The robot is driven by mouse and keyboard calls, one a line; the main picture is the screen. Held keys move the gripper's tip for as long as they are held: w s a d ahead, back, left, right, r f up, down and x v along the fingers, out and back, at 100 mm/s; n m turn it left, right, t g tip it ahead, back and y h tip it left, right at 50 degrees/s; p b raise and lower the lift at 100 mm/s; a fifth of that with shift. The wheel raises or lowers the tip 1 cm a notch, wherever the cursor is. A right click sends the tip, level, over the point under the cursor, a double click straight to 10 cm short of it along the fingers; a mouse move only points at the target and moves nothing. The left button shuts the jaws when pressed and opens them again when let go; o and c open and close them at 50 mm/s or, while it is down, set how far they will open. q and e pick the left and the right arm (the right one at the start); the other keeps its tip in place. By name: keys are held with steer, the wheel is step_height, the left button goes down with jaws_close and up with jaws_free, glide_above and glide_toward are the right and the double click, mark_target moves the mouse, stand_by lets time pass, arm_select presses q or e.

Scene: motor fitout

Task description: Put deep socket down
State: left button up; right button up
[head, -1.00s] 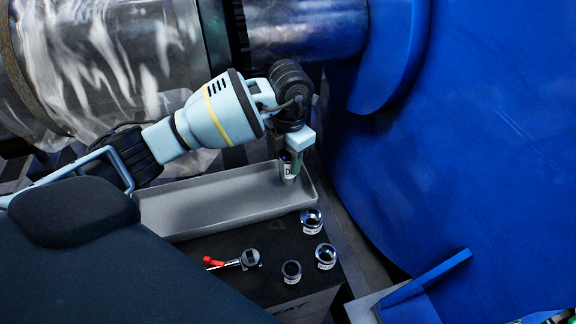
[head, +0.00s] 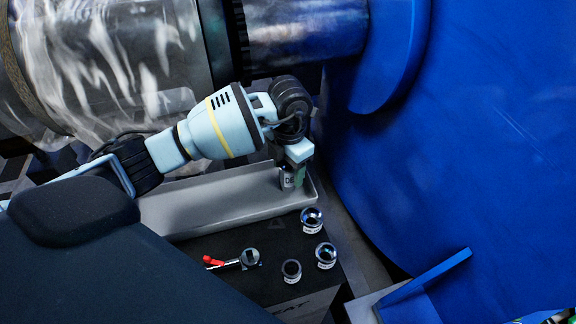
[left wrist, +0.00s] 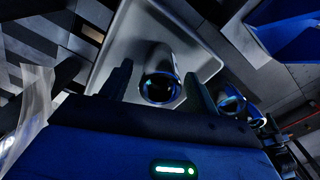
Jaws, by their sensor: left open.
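The deep socket (head: 286,181) is a small labelled cylinder at the right end of the grey tray (head: 190,211). It is partly hidden by my left gripper (head: 293,176). In the left wrist view the socket (left wrist: 159,88) shows its dark round opening with a bright rim, between my two fingers and over the tray floor. The fingers are open, with a gap visible on both sides of the socket. The socket seems to stand in the tray, though its base is hidden. My right gripper is not in view.
A black box top in front of the tray carries several shiny sockets, one at the tray's near right (head: 311,220), and a red-handled ratchet (head: 247,258). A large blue housing (head: 480,150) closes off the right. The left and middle of the tray are empty.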

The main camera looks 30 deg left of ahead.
arm_select(q)
steer(key=shift+r, duration=0.1)
step_height(320, 180, up, 12)
steer(key=shift+p, duration=0.4)
